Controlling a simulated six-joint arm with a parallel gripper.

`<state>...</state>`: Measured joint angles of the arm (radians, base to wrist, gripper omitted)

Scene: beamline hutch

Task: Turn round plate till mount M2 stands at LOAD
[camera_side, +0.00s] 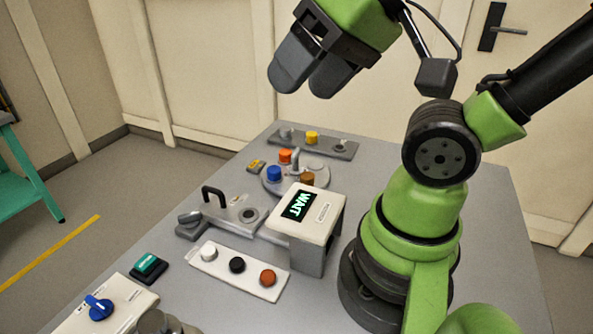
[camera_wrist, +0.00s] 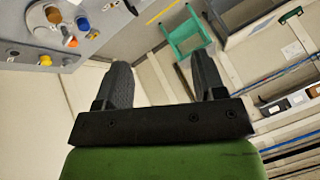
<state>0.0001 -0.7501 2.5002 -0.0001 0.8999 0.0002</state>
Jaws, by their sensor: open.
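The round plate (camera_side: 316,167) is a grey disc on the table behind the display box. It carries an orange mount (camera_side: 285,156), a blue mount (camera_side: 274,173) and a brown mount (camera_side: 307,178), with a small upright grey peg among them. A small yellow tag (camera_side: 256,166) lies on the table at its left; its lettering is too small to read, as are any mount labels. My gripper (camera_side: 304,88) is open and empty, high above the table and clear of the plate. In the wrist view my gripper (camera_wrist: 161,66) shows both fingers apart, with the blue mount (camera_wrist: 82,23) at upper left.
A display box (camera_side: 322,212) reading WAIT stands close in front of the plate. A grey rack (camera_side: 325,147) with a yellow cap is behind it. A black-handled fixture (camera_side: 228,210), a white strip with several caps (camera_side: 222,267), a green button (camera_side: 147,263) and a blue knob (camera_side: 98,308) are nearer.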

